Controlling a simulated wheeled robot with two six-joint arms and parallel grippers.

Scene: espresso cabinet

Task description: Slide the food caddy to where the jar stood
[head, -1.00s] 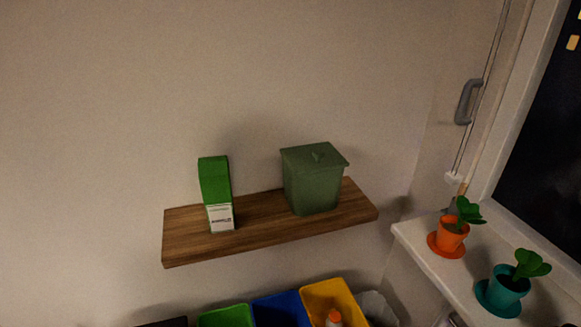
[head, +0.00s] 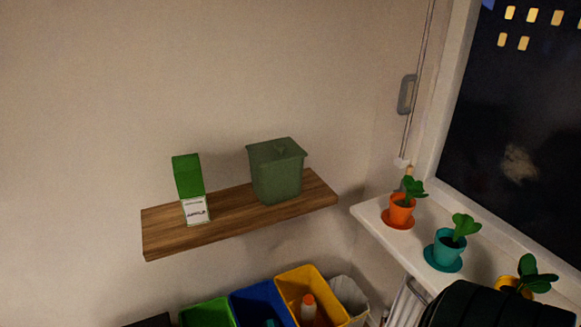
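The green lidded food caddy (head: 276,172) stands upright on the right half of a wooden wall shelf (head: 235,222). A green and white carton (head: 190,190) stands on the shelf to its left, with a gap of bare wood between them. I see no jar on the shelf. Neither of my grippers is in view.
Below the shelf are a green bin (head: 207,313), a blue bin (head: 262,307) and a yellow bin (head: 308,294) holding a bottle. Potted plants, orange (head: 400,210) and teal (head: 447,248), stand on the white window sill (head: 372,221). A dark rounded object (head: 497,308) fills the lower right corner.

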